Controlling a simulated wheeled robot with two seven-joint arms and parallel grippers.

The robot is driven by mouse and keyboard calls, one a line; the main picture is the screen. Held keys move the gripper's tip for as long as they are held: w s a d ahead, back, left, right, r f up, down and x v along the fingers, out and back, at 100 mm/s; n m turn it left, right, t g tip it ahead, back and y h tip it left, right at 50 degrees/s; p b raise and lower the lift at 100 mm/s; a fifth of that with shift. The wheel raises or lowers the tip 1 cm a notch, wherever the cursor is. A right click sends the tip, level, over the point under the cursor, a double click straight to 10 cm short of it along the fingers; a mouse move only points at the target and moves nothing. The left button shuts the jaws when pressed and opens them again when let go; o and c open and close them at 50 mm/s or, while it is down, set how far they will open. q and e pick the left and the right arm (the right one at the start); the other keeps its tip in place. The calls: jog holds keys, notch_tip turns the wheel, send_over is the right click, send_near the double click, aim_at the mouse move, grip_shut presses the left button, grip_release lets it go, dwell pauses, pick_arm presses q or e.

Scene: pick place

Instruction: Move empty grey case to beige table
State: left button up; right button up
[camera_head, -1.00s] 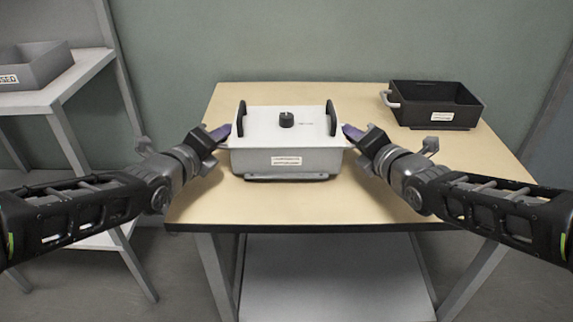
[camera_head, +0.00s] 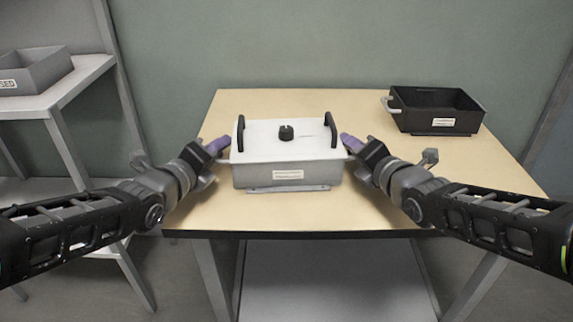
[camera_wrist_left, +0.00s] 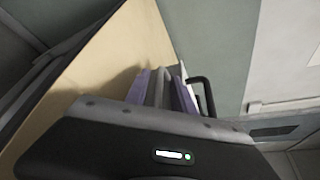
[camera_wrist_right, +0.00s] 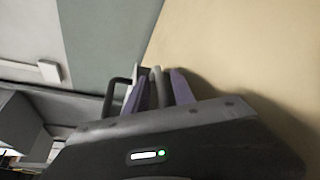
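The pale grey case (camera_head: 270,165) has a lid with two upright black handles, a dark knob and a front label. It sits on the beige table (camera_head: 400,195), near the middle. My left gripper (camera_head: 217,146) is at the case's left side. In the left wrist view its purple fingers (camera_wrist_left: 160,90) stand apart on either side of a grey side handle. My right gripper (camera_head: 350,143) is at the right side, its purple fingers (camera_wrist_right: 160,92) likewise apart around the other side handle, with gaps visible. The lid hides the inside of the case.
A black open bin (camera_head: 435,108) stands at the table's back right. A grey open tray (camera_head: 35,70) with a label sits on a grey shelf (camera_head: 88,72) at the left. The front and right of the table top are clear.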

pick_arm(q)
jog(key=v, duration=0.6)
jog(key=shift+s+a, duration=0.15)
jog(key=shift+s, duration=0.2)
pick_arm(e)
jog(key=v, duration=1.1)
jog(key=shift+s+d, duration=0.25)
jog(key=shift+s, duration=0.25)
